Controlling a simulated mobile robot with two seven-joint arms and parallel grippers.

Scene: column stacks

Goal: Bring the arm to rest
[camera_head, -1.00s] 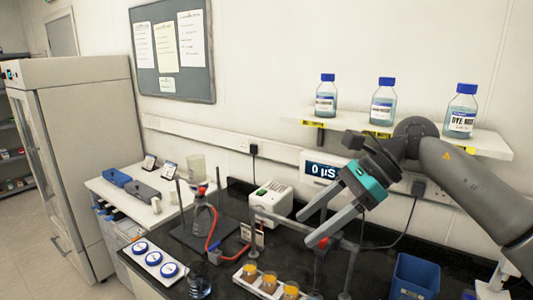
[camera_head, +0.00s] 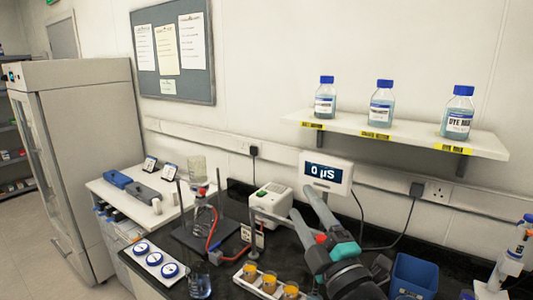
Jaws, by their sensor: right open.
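My right gripper (camera_head: 308,220) shows low in the middle of the head view, over the black bench. Its two grey fingers point up and to the left, apart and with nothing between them. Its teal band and dark wrist show at the lower right of the fingers. The rest of that arm runs out of the bottom of the view. My left gripper is not in view.
A shelf (camera_head: 487,145) holds three blue-capped bottles. Near the gripper are a display reading 0 µS (camera_head: 326,173), a white device (camera_head: 270,200), and a rack of orange-filled cups (camera_head: 248,282). A blue bin (camera_head: 414,276) and a pipette (camera_head: 518,250) stand to the right.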

